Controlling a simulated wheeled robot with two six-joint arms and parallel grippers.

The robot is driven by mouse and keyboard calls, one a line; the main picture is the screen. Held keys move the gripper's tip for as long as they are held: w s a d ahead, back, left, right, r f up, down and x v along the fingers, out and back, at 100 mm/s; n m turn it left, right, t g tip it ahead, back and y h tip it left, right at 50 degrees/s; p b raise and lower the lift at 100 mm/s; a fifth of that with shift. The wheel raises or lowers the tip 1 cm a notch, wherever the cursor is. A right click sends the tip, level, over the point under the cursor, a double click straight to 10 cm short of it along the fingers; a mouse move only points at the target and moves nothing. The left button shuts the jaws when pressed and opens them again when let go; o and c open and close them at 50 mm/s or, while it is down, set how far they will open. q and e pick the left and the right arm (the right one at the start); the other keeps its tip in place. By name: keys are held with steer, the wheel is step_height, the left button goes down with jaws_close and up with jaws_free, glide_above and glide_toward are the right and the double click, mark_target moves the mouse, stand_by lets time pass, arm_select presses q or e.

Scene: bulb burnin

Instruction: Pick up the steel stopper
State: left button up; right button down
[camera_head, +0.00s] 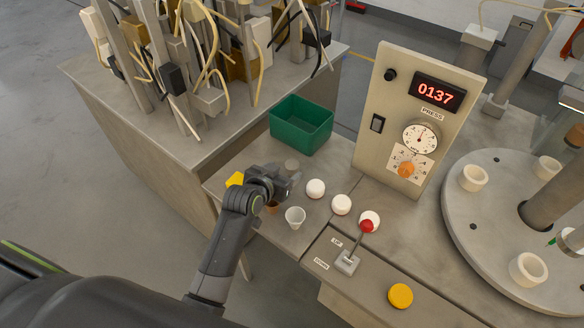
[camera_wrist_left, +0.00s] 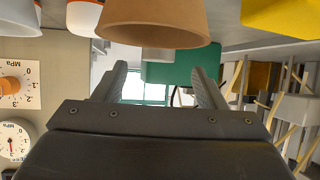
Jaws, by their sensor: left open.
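A grey round piece that looks like the steel stopper (camera_head: 291,164) stands on the bench just in front of the green bin. In the left wrist view a small grey piece (camera_wrist_left: 157,54), likely the same one, shows between and beyond the fingers, partly hidden by a brown cup. My left gripper (camera_head: 288,184) is on the near side of the stopper, low over the bench. In the left wrist view its fingers (camera_wrist_left: 160,88) are apart with nothing between them. The head view does not show whether they touch anything. My right gripper is not in view.
The brown cup (camera_head: 272,208), a white cup (camera_head: 295,217) and a yellow piece (camera_head: 235,179) crowd the gripper. White round pieces (camera_head: 315,188) stand to the right, near a red-knobbed lever (camera_head: 366,226). The green bin (camera_head: 301,143) and gauge panel (camera_head: 405,125) stand behind.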

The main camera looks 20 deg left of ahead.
mark_target(290, 167)
arm_select(q)
steer(key=shift+p+x, duration=0.55)
steer(key=shift+x, duration=1.95)
steer(key=shift+d, duration=0.1)
steer(key=shift+c, duration=0.4)
steer(key=c, duration=1.1)
